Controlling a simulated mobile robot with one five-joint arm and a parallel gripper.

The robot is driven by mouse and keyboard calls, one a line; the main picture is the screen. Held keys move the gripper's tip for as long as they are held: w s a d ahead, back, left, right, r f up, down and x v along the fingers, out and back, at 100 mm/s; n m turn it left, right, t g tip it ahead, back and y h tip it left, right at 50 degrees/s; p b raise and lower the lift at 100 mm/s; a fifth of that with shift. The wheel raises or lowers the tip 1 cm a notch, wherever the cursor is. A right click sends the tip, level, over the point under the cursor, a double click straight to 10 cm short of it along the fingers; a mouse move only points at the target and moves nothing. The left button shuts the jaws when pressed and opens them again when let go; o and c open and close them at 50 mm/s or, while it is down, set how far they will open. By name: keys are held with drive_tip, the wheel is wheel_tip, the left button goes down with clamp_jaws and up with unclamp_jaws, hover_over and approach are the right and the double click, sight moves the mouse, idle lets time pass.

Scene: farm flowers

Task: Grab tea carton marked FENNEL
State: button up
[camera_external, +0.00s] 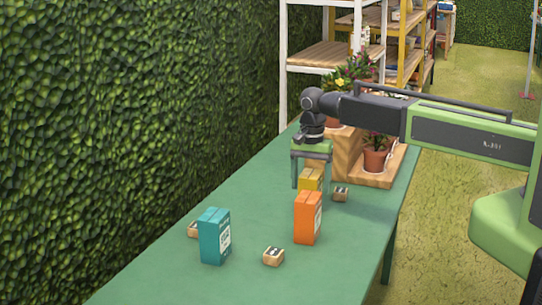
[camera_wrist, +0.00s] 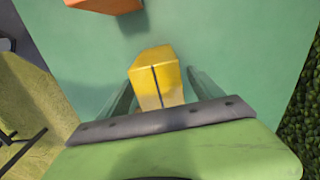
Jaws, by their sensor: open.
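A yellow carton (camera_external: 311,181) stands on the green table, partly hidden behind an orange carton (camera_external: 308,218). A teal carton (camera_external: 214,237) stands at the left front. Each carton is upright; no printed name is legible, so I cannot tell which is FENNEL. My gripper (camera_external: 311,180) points down over the yellow carton, open. In the wrist view the yellow carton (camera_wrist: 157,76) lies between the two fingers of my gripper (camera_wrist: 160,88), with a gap visible on both sides. The orange carton's edge (camera_wrist: 104,4) shows at the top there.
Potted flowers (camera_external: 376,154) stand on wooden stands behind my gripper. A hedge lines the left. The front table (camera_external: 170,280) is clear.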

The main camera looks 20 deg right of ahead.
drive_tip(key=shift+f, duration=0.7)
drive_tip(key=shift+r, duration=0.2)
drive_tip(key=c, duration=1.4)
drive_tip(key=shift+c, duration=0.2)
